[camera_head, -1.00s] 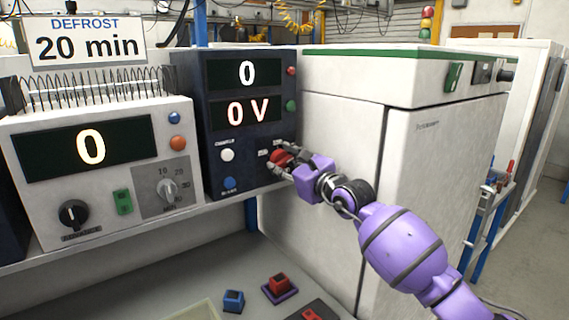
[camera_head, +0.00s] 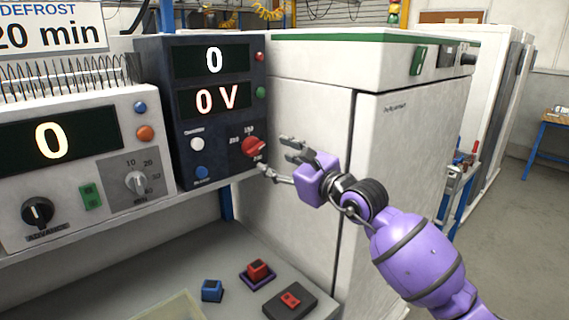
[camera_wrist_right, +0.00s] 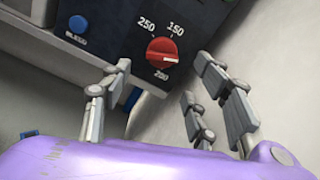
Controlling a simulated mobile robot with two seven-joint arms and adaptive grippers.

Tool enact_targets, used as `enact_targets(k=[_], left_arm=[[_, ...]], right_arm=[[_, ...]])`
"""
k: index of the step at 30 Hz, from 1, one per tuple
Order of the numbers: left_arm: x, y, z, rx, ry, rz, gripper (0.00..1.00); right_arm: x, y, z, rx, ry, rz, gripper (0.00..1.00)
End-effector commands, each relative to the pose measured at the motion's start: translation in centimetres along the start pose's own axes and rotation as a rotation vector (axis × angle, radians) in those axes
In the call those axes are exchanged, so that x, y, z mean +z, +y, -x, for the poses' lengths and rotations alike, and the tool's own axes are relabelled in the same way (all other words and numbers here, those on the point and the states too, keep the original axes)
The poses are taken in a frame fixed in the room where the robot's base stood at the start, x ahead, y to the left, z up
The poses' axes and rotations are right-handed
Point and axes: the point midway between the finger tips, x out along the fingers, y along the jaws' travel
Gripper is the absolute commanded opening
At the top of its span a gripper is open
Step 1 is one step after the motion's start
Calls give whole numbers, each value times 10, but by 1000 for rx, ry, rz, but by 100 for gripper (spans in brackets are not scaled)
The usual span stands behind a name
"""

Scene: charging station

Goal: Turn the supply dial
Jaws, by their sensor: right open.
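The supply dial (camera_head: 254,146) is a red knob on the lower right of the dark blue supply box (camera_head: 160,100), whose displays read 0 and 0 V. In the right wrist view the dial (camera_wrist_right: 162,52) has labels 250, 150 and 200 around it, and its pale pointer mark lies toward the lower right, near 200. My right gripper (camera_head: 278,160) is open and empty, just right of the dial and apart from it. Its spread fingers (camera_wrist_right: 165,95) show below and beside the dial in the wrist view. My left gripper is not in view.
A white box (camera_head: 75,215) with a black knob, a grey knob and a 0 display stands at the left. A large white cabinet (camera_head: 300,120) stands behind my right arm. Blue and red blocks (camera_head: 257,270) lie on the lower grey surface (camera_head: 215,250).

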Motion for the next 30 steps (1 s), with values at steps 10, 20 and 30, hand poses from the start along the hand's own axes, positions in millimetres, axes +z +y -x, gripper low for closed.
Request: enact_targets(k=[10, 20, 30], left_arm=[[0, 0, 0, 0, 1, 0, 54], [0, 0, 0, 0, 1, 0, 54], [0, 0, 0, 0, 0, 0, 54]], right_arm=[[1, 0, 25, 0, -1, -1, 55], [1, 9, 26, 22, -27, -68, 55], [-30, 59, 76, 133, -276, -1076, 55]])
